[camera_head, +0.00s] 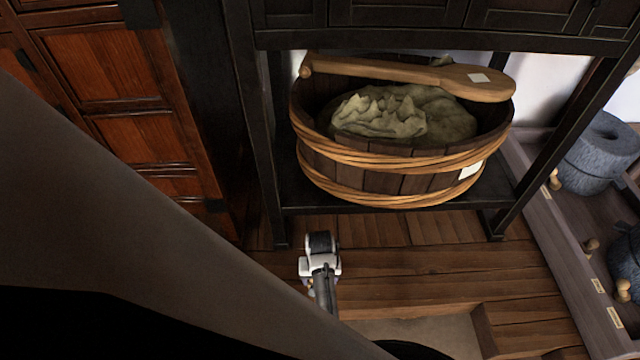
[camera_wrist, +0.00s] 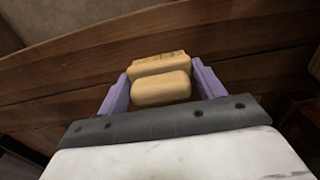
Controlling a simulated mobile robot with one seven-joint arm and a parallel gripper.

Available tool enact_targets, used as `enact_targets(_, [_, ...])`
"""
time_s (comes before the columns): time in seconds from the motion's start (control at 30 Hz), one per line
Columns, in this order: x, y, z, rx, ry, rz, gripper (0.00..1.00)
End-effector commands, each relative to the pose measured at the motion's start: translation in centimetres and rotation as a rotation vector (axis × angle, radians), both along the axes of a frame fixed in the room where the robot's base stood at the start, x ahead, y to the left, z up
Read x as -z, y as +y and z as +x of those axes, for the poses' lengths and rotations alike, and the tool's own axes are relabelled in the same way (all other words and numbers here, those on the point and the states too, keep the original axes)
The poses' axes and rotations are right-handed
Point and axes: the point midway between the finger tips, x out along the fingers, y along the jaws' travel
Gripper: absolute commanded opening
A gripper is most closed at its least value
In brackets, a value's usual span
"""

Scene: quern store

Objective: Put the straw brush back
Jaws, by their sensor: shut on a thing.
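In the wrist view my gripper (camera_wrist: 160,88) has its two purple fingers on either side of a pale tan thing with a rounded front part, which I take for the straw brush (camera_wrist: 162,89). Only its near end shows, and the bristles cannot be made out. In the head view my gripper (camera_head: 320,262) is seen from above, over the plank floor in front of the black stand. Its fingers and the brush are not clear there.
A hooped wooden tub (camera_head: 400,182) of greenish-grey stuff sits on the black stand's low shelf, with a wooden paddle (camera_head: 400,72) across its rim. Grey querns (camera_head: 597,155) stand at the right behind a ledge (camera_head: 565,235). A reddish wooden cabinet (camera_head: 105,65) stands left. Floorboards (camera_head: 430,260) lie clear in between.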

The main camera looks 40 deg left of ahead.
Motion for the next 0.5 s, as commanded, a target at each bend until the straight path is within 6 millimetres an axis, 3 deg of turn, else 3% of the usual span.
enact_targets(0.33, [3.9, 0.0, 0.0, 0.0, 0.002, -0.001, 0.46])
enact_targets(0.5, [4.8, 0.0, 0.0, 0.0, -0.001, 0.001, 0.46])
